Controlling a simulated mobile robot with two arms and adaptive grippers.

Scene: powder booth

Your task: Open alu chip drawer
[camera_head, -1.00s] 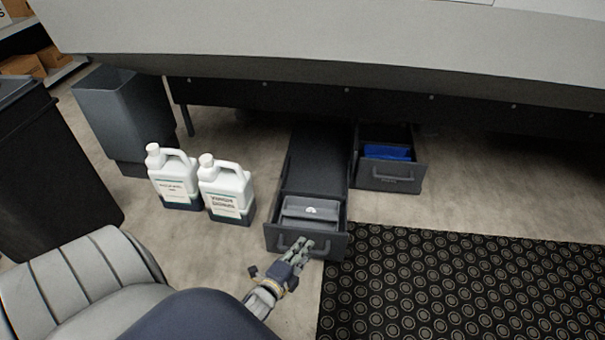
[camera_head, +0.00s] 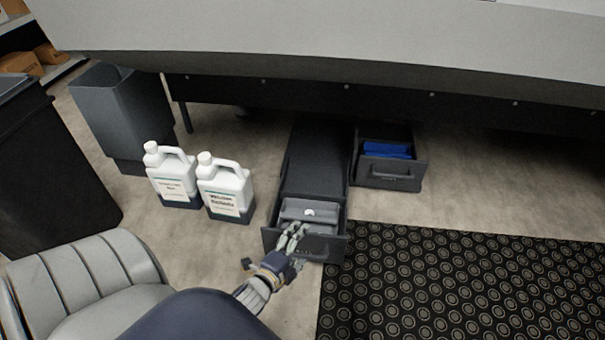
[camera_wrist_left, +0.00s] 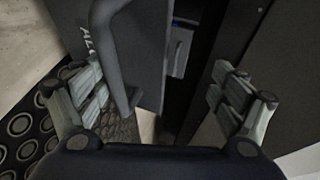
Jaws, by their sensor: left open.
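The dark grey alu chip drawer (camera_head: 336,250) stands pulled far out from under the booth in the head view. A grey box-like piece (camera_head: 310,213) with a small white mark lies inside it. In the left wrist view its front panel (camera_wrist_left: 150,45) bears partly hidden lettering that seems to start "AL", and a bar handle (camera_wrist_left: 115,50). My left gripper (camera_head: 293,236) is open at the top of the drawer front. In the wrist view my left gripper's fingers (camera_wrist_left: 160,88) are spread, with the front panel and handle between them. Contact is unclear. My right gripper is not seen.
A second drawer (camera_head: 390,172) with blue contents stands open behind to the right. Two white jugs (camera_head: 172,176) (camera_head: 225,188) stand left. A grey bin (camera_head: 125,115) and black bin (camera_head: 50,170) are farther left. A patterned mat (camera_head: 460,290) covers the right floor.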

